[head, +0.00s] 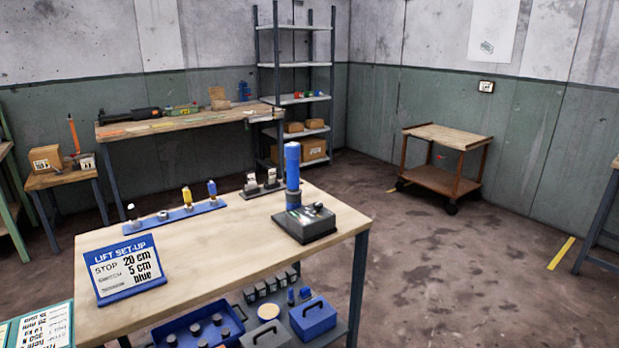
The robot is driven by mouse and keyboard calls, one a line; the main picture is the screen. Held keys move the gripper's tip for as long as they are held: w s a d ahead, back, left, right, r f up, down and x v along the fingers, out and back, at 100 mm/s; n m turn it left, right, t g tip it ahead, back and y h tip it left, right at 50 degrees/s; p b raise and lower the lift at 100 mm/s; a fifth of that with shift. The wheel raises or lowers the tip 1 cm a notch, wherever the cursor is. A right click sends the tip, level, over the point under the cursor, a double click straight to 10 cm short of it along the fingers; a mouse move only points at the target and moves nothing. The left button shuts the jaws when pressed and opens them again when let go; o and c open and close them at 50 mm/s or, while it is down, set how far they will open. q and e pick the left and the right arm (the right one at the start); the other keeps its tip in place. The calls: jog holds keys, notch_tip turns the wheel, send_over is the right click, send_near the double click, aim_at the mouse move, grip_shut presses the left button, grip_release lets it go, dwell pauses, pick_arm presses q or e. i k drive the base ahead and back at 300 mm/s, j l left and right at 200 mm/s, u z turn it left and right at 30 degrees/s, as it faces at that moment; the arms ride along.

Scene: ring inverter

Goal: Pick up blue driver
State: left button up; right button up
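A blue tray strip (150,227) lies along the far left part of the near wooden table. Upright in it stand a small blue-topped tool (212,188), which looks like the blue driver, and a yellow-topped tool (187,196) to its left. Smaller metal pieces stand further left in the strip. A tall blue cylinder (292,165) stands upright on a dark base unit (308,224) at the table's right end. Neither of my grippers is in view.
The near table (225,248) carries a blue-framed sign (128,270) reading "LIFT SET-UP" and small stands (260,184). Blue boxes (312,318) sit on its lower shelf. A workbench (175,124), shelving (305,64) and a wooden cart (447,135) stand behind. The floor at right is mostly open.

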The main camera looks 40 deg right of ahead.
aim_at(292, 150)
jog(key=z, duration=1.25)
